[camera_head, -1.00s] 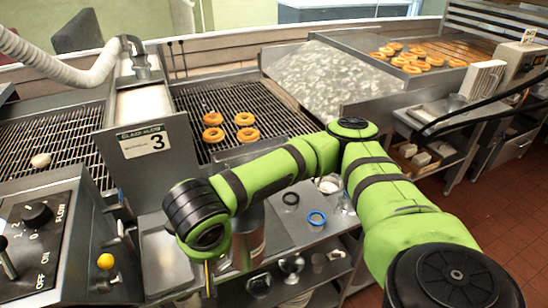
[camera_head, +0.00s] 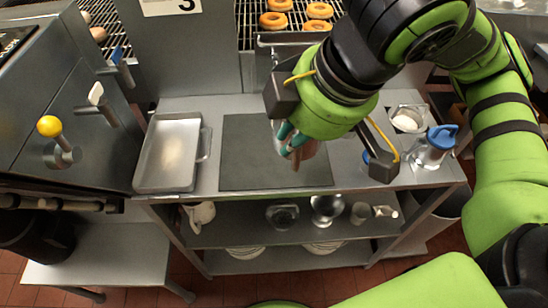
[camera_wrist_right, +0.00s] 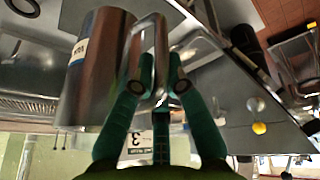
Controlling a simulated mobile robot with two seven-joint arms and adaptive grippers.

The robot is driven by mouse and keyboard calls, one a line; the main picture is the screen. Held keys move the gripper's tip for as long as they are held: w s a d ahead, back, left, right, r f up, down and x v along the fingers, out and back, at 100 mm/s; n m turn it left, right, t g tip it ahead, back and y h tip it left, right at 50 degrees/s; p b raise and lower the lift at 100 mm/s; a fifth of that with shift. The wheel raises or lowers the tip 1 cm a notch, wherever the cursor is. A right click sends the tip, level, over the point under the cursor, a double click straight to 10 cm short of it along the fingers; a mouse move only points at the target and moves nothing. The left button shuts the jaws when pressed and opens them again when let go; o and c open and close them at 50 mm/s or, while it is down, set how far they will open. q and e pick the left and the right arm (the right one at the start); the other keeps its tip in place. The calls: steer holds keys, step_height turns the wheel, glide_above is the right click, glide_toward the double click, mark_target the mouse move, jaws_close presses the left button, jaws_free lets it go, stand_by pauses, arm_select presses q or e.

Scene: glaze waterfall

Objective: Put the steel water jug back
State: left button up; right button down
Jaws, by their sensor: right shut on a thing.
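The steel water jug (camera_wrist_right: 92,80) fills the left middle of the right wrist view, with a label band on its side. Its loop handle (camera_wrist_right: 150,40) lies between the teal fingers of my right gripper (camera_wrist_right: 158,78), which is shut on it. In the head view my right gripper (camera_head: 290,143) is over the dark mat on the steel bench. My wrist hides most of the jug there; only a small brownish, shiny part shows by the fingers. I cannot tell whether the jug touches the mat. My left gripper is not in view.
The dark mat (camera_head: 240,172) lies mid-bench, with a steel tray (camera_head: 172,152) to its left. A clear jug with a blue lid (camera_head: 438,143) and a small bowl (camera_head: 407,120) stand at the right. Cups and bowls fill the shelf below. Doughnuts (camera_head: 273,20) sit on the rack behind.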

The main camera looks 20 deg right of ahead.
mark_target(275, 138)
steer(key=shift+s+f+n+y+b, duration=0.3)
steer(key=shift+s+f+n+b, duration=0.2)
steer(key=shift+s+n+b, duration=0.15)
steer(key=shift+d+n, duration=0.1)
steer(key=shift+n, duration=0.15)
steer(key=shift+w, duration=0.3)
steer(key=w+f+p, duration=0.1)
steer(key=w, duration=0.1)
steer(key=w+f+p, duration=0.3)
steer(key=w, duration=0.1)
steer(key=shift+w+d+f+p, duration=0.2)
steer(key=shift+w+f+p, duration=0.05)
steer(key=shift+w+p, duration=0.15)
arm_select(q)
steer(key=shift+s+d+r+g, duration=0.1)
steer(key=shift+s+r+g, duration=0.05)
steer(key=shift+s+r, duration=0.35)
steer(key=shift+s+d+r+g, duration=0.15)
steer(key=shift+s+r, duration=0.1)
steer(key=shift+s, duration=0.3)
arm_select(e)
steer(key=w+f, duration=0.4)
steer(key=f, duration=0.2)
steer(key=shift+f, duration=0.15)
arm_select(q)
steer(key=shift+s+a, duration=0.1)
